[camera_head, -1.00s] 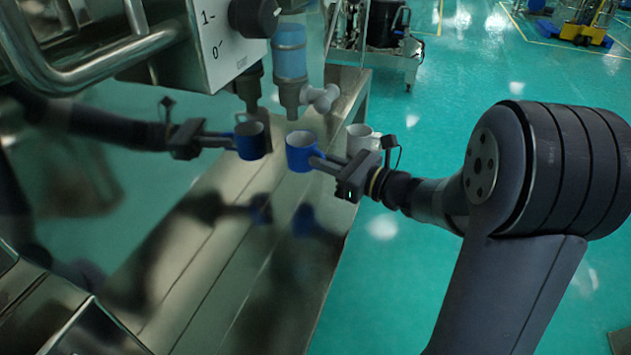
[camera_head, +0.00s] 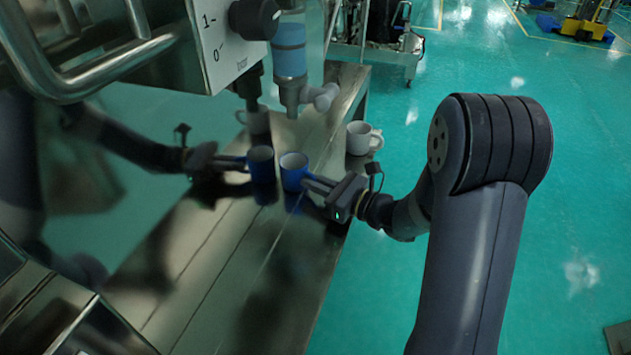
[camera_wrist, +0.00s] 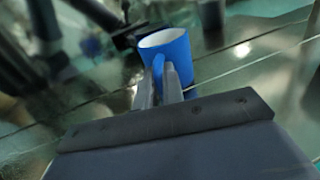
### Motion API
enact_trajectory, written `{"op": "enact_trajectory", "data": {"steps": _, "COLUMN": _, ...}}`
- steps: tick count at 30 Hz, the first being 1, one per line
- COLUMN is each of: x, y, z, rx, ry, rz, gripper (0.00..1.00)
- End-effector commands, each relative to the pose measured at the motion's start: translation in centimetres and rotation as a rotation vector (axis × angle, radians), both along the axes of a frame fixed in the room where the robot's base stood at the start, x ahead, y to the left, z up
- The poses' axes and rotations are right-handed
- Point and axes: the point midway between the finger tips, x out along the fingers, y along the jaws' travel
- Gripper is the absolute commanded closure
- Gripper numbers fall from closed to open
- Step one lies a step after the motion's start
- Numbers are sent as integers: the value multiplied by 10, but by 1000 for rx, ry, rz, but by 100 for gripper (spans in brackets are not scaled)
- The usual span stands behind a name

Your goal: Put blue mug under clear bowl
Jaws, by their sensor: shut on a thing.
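The blue mug (camera_head: 293,178) has a white inside and stands upright. My gripper (camera_head: 311,185) is shut on it from the right in the head view. In the wrist view, the fingers (camera_wrist: 160,84) close on the handle side of the blue mug (camera_wrist: 170,52). The mug appears low over the metal bench; I cannot tell whether it touches. The clear bowl (camera_head: 291,48) holds blue liquid and hangs at the top centre, above a white tap (camera_head: 318,97). The mug is nearer the camera than the tap, not below it.
A shiny panel at left mirrors my arm and the mugs. A control box with a black knob (camera_head: 254,18) is at the top left.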

Motion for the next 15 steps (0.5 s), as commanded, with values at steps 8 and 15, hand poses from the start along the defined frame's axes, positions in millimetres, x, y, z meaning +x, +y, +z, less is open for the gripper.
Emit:
{"op": "enact_trajectory", "data": {"steps": 8, "x": 0, "y": 0, "z": -7, "rx": -1, "ry": -1, "rz": 0, "gripper": 100}}
{"op": "enact_trajectory", "data": {"steps": 15, "x": -1, "y": 0, "z": -17, "rx": -4, "ry": 8, "rz": 0, "gripper": 100}}
